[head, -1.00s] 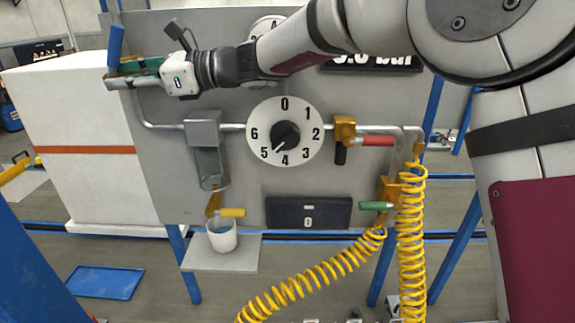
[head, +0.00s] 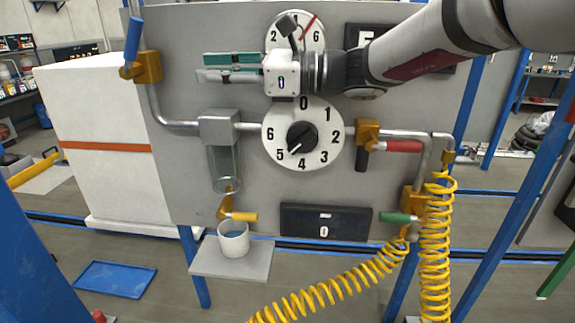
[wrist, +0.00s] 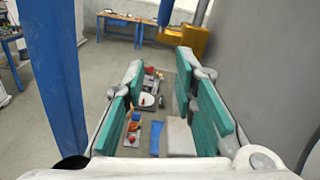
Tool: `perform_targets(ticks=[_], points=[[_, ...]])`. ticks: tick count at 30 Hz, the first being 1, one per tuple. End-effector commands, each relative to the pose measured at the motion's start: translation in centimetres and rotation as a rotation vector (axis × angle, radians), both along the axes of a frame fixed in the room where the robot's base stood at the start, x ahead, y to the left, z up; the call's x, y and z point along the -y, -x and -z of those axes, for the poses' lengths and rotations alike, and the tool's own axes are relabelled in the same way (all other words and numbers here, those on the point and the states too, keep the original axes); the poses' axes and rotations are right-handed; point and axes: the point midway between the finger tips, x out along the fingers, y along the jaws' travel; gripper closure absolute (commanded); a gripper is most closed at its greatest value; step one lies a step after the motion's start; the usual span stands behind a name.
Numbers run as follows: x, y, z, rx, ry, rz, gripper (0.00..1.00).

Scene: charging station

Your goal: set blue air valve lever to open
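The blue air valve lever (head: 133,44) stands upright, slightly tilted, on a brass valve (head: 149,67) at the upper left of the grey panel. It runs roughly along the pipe there. My gripper (head: 228,67) is to the right of the lever, clear of it, with its teal-padded fingers pointing left. In the wrist view my gripper (wrist: 168,100) is open and empty, with a wide gap between the pads. The lever (wrist: 165,12) and brass valve (wrist: 187,42) show at the top of that view, beyond the fingers.
The panel carries a numbered dial (head: 325,145), a red lever (head: 403,147), a green lever (head: 397,217) and a yellow lever (head: 243,217). A white cup (head: 233,240) stands on a small shelf. Yellow coiled hoses (head: 436,245) hang at right. A white cabinet (head: 95,110) stands left.

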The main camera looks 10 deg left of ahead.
Motion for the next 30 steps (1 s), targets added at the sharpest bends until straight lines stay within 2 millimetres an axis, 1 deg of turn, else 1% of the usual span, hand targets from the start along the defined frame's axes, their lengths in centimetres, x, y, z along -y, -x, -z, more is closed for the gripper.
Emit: perform_targets(ticks=[4, 12, 21, 30], points=[[1.5, 1.4, 1.8, 0.111, 0.096, -0.009, 0.74], [4.5, 3.5, 5.1, 0.302, 0.261, -0.031, 0.74], [8.3, 5.3, 8.4, 0.488, 0.429, -0.067, 0.74], [11.8, 6.7, 11.1, 0.631, 0.562, -0.107, 0.74]])
